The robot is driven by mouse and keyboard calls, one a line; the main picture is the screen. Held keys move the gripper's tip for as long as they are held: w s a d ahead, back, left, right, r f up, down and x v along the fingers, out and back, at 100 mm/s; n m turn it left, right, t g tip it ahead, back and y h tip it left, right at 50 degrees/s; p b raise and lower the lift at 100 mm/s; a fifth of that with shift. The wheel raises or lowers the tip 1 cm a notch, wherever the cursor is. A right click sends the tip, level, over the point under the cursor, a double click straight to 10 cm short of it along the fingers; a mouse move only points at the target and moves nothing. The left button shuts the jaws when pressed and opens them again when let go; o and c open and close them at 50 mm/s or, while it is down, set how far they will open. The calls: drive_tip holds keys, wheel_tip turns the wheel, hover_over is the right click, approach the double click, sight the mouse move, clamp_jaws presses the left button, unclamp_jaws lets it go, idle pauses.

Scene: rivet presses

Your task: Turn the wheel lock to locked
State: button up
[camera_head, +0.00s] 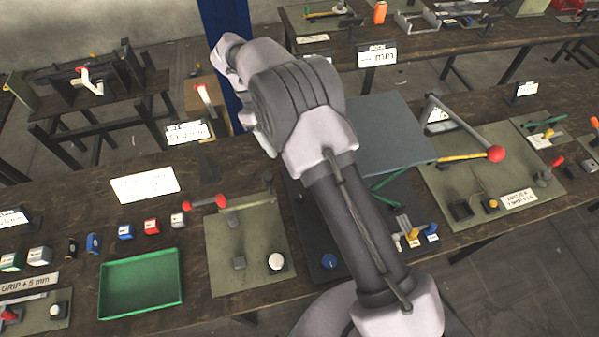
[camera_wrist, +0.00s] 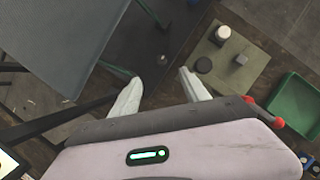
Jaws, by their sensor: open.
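I cannot make out a part that is clearly the wheel lock. A blue knob (camera_head: 329,261) stands on a dark plate beside my arm in the head view. My gripper (camera_wrist: 158,76) shows in the wrist view with its two pale fingers apart and nothing between them. A small grey knob (camera_wrist: 163,60) on a dark surface shows just beyond the fingertips, apart from them. In the head view my arm hides part of the dark plate and the bench behind it, and I cannot make out the fingers there.
A green tray (camera_head: 141,284) lies on the bench at left, with several small coloured blocks behind it. An olive plate (camera_head: 225,235) carries a white knob (camera_head: 276,262) and a red-ended lever. A grey panel (camera_head: 391,135) stands right of my arm, near a red-ball lever (camera_head: 495,153).

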drive_tip(key=b+x, duration=0.3)
drive_tip(key=x, duration=0.5)
drive_tip(key=w+a+b+x, duration=0.1)
drive_tip(key=b+x, duration=0.2)
drive_tip(key=x, duration=0.5)
drive_tip(key=a+f+b+x, duration=0.1)
drive_tip(key=b+x, duration=0.2)
drive_tip(key=x, duration=0.5)
drive_tip(key=shift+w, duration=0.3)
clamp_jaws()
